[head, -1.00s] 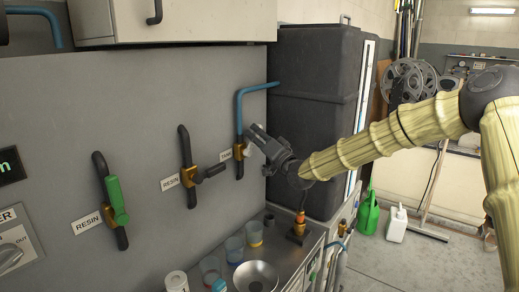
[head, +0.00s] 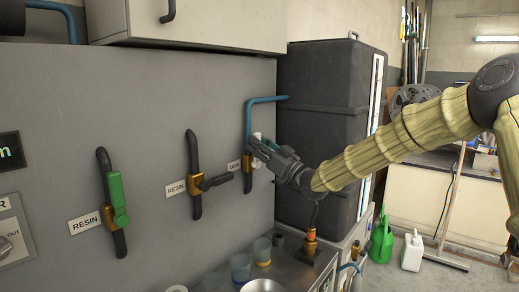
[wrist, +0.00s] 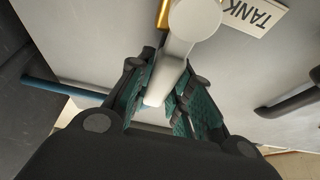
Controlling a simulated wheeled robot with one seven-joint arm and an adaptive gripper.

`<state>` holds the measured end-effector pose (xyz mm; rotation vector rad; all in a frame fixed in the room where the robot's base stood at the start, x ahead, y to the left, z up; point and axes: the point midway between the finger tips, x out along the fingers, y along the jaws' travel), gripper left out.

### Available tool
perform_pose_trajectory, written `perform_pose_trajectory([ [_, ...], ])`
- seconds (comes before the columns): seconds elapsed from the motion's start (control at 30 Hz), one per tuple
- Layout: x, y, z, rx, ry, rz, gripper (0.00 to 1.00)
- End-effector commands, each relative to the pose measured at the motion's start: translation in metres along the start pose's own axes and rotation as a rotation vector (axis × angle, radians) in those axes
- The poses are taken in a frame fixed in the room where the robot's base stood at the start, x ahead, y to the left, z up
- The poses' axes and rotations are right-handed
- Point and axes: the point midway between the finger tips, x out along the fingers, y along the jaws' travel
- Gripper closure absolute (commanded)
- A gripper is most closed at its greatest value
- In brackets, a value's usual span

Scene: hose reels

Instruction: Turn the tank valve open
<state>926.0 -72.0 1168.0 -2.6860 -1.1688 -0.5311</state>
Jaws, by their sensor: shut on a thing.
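The tank valve (head: 247,184) has a brass body on a dark pipe, with a blue pipe running above it, beside the TANK label (head: 234,166). Its white lever (wrist: 178,52) shows clearly in the wrist view, running from a round hub down between the fingers. My gripper (head: 258,147) is at this valve and covers much of the lever in the head view. In the wrist view my gripper (wrist: 163,98) has its green-padded fingers on both sides of the lever, shut on its end part.
Two resin valves, one with a dark lever (head: 214,182) and one with a green lever (head: 117,197), sit left on the panel. A black tank (head: 325,110) stands close right. Cups (head: 241,266) and an orange-topped fitting (head: 311,240) are on the bench below.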

Motion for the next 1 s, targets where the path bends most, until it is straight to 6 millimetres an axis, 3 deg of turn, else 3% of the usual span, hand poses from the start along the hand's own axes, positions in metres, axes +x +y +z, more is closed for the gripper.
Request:
perform_pose_trajectory([
  [0.53, 0.0014, -0.0018, -0.0016, -0.024, 0.002, -0.01, 1.0],
  [0.57, 0.0014, -0.0019, -0.0016, -0.024, 0.002, -0.01, 0.74],
  [0.67, 0.0012, -0.0019, -0.0012, -0.024, 0.001, -0.01, 0.57],
  [1.0, -0.0011, -0.0012, -0.0002, -0.022, 0.0, -0.008, 0.57],
])
